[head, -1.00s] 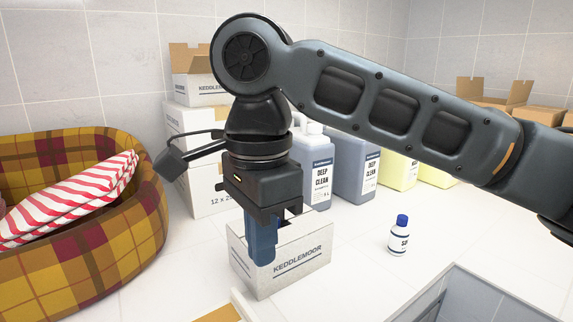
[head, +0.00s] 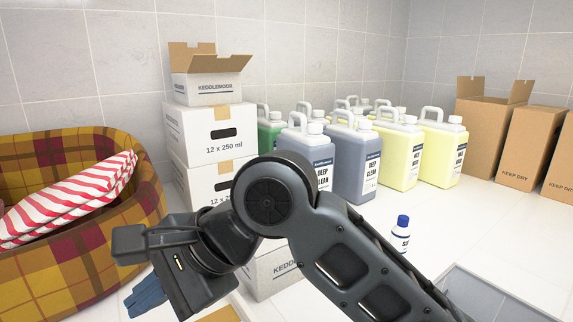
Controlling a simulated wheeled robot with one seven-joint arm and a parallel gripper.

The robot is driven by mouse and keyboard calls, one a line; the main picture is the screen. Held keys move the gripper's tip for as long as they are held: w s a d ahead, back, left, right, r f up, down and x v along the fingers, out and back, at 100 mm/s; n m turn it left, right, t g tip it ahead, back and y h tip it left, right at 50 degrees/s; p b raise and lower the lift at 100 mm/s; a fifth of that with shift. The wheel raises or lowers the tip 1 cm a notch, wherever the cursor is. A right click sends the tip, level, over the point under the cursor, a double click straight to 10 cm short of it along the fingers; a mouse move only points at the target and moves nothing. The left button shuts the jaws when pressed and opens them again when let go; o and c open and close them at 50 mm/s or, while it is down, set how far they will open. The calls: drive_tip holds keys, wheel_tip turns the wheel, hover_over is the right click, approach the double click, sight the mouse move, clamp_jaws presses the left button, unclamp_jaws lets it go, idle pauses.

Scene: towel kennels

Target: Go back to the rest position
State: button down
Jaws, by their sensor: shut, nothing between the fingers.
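My gripper (head: 146,300) is low in the head view, left of centre, with its blue fingers pointing down and left. It is shut and empty. It shows in front of the right end of the plaid pet bed (head: 95,262); I cannot tell how far apart the two are. My arm folds down across the bottom middle of the view and hides most of the small Keddlemoor box behind it.
A striped towel (head: 70,200) lies in the bed. White cartons (head: 210,133) are stacked behind. Several jugs (head: 400,150) and brown boxes (head: 485,128) line the back. A small blue-capped bottle (head: 402,240) stands at right, by a sunken basin edge (head: 480,285).

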drive_tip(key=d+f+m+t+y, duration=0.1)
drive_tip(key=d+f+t, duration=0.1)
drive_tip(key=t, duration=0.1)
drive_tip(key=s+d+f+m+t+y, duration=0.1)
drive_tip(key=d+f+t, duration=0.1)
drive_tip(key=f+t, duration=0.1)
drive_tip(key=d+f+m+t+y, duration=0.1)
drive_tip(key=d+f+t, duration=0.1)
drive_tip(key=t, duration=0.3)
drive_tip(key=shift+s+d+f, duration=0.25)
drive_tip(key=shift+d+f, duration=0.15)
drive_tip(key=shift+d, duration=0.1)
drive_tip(key=s+d+f+t+h, duration=0.4)
drive_tip(key=s+d+f+h, duration=0.3)
drive_tip(key=d, duration=0.5)
drive_tip(key=s+d+n+h+b, duration=0.1)
drive_tip(key=s+d+n+h, duration=0.4)
drive_tip(key=s+d, duration=1.3)
drive_tip(key=shift+s+d+f+n+h+b, duration=0.3)
drive_tip(key=shift+s+f+n, duration=0.1)
drive_tip(key=shift+s+n, duration=1.85)
